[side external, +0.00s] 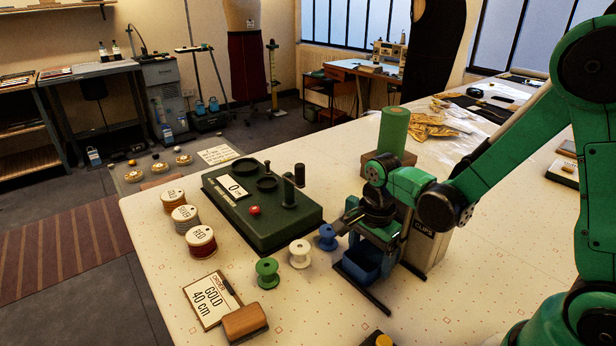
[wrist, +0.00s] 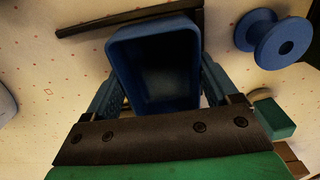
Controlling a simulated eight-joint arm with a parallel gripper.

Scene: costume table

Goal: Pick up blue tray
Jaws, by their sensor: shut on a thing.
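The blue tray (side external: 362,265) is a small, deep, dark blue box near the front middle of the table. In the wrist view its open top (wrist: 155,70) faces the camera, and its inside looks empty but dark. My gripper (side external: 368,248) is over it from above, with one finger on each side. In the wrist view the fingers (wrist: 160,92) press against the tray's left and right walls. The gripper is shut on the tray. Whether the tray's underside touches the table is hard to tell.
A blue spool (side external: 327,238) stands close left of the tray, with white (side external: 300,254) and green (side external: 267,273) spools beyond. A dark bar (side external: 362,289) lies by the tray's front. A "CLIPS" box (side external: 426,250) stands close right. A green machine (side external: 262,205) sits behind left.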

